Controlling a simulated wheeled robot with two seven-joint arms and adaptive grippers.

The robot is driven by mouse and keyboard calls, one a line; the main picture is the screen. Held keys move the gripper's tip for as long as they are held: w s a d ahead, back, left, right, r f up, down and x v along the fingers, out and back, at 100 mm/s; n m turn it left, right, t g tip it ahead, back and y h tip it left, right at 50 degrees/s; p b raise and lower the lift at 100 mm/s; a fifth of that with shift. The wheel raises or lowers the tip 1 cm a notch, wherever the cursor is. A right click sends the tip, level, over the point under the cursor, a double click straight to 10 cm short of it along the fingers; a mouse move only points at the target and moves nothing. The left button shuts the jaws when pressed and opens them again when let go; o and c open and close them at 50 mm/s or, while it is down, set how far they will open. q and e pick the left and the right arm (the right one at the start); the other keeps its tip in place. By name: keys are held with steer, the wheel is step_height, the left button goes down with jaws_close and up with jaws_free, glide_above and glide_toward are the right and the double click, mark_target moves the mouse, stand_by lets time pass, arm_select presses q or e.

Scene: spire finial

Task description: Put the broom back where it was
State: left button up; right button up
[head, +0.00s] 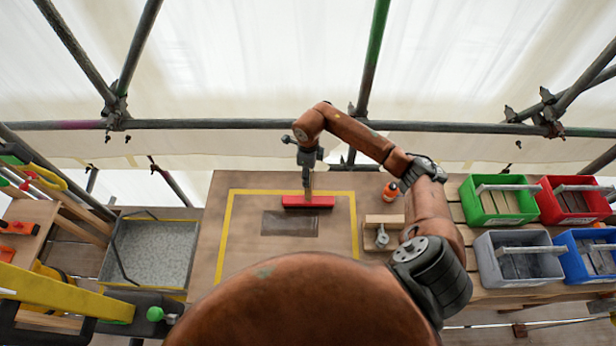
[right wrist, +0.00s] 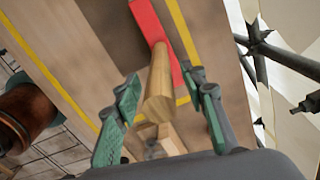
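The broom has a red head (head: 308,202) and a short wooden handle (right wrist: 160,85). Its head is on the wooden table near the far side of the yellow taped outline (head: 228,235), at the edge of a dark rectangular patch (head: 290,223). My right gripper (head: 308,165) is above the broom, pointing down. In the right wrist view its green fingers (right wrist: 165,100) are apart on either side of the handle, with gaps visible. The handle's end faces the camera. My left gripper is in neither view.
An orange bottle (head: 391,190) and a wooden block with a metal part (head: 382,238) stand right of the outline. Green (head: 497,202), red (head: 570,200), grey (head: 520,258) and blue (head: 590,255) crates are farther right. A grey tray (head: 150,252) is left. Scaffold bars (head: 230,124) run behind.

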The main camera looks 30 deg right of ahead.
step_height(320, 180, up, 10)
steer(key=b, duration=0.3)
steer(key=shift+f, duration=0.2)
steer(key=shift+r, duration=0.65)
